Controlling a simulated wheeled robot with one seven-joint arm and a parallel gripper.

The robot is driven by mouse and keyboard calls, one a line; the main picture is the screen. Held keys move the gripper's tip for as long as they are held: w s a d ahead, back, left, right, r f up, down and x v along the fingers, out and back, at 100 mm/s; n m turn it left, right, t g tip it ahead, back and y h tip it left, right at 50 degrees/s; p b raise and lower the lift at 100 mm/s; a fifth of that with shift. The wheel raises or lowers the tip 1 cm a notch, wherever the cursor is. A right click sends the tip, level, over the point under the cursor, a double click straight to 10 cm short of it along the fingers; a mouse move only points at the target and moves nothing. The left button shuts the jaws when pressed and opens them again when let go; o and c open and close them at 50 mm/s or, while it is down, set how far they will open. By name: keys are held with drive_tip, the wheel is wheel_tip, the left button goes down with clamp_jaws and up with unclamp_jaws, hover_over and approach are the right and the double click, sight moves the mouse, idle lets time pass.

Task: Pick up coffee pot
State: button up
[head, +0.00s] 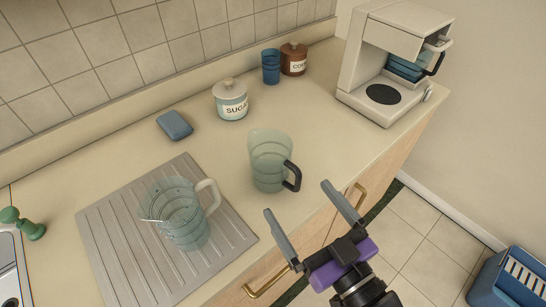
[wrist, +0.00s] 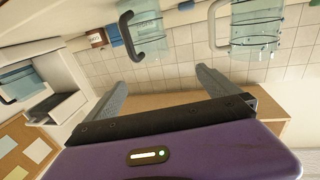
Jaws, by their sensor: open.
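A clear, greenish glass pot with a black handle (head: 268,158) stands upright near the counter's front edge. It is also at the top of the wrist view (wrist: 150,22). A bluish vessel with a dark handle (head: 404,68) sits inside the coffee maker; it shows at left in the wrist view (wrist: 22,84). I cannot tell for sure which of these two is the coffee pot. My gripper (head: 298,199) is open and empty, in front of the counter's edge and apart from both. Its two fingers also show in the wrist view (wrist: 155,78).
A glass jug with a pale handle (head: 176,220) stands on the ribbed drainboard (head: 110,240). A sugar jar (head: 231,103), blue cup (head: 271,68), brown jar (head: 294,62) and blue sponge (head: 174,125) stand behind. The coffee maker (head: 362,75) is at right. Bare counter lies between.

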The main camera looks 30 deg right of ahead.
drive_tip(key=w+r+g+h+p, duration=0.1)
drive_tip(key=w+r, duration=0.2)
drive_tip(key=w, duration=0.3)
drive_tip(key=w+r+p, duration=0.2)
drive_tip(key=w+r, duration=0.2)
drive_tip(key=w, duration=0.2)
drive_tip(key=m+g, duration=0.2)
drive_tip(key=g, duration=0.2)
approach(264, 138)
drive_tip(key=shift+a+f+h, duration=0.25)
drive_tip(key=shift+f+h, duration=0.15)
drive_tip(key=shift+r+p+x, duration=0.2)
drive_tip(key=shift+p+x, duration=0.45)
drive_tip(key=shift+x, duration=2.95)
drive_tip(key=shift+w, duration=0.1)
drive_tip(key=c, duration=1.8)
drive_tip(key=shift+c, duration=0.2)
drive_tip(key=shift+r, duration=0.1)
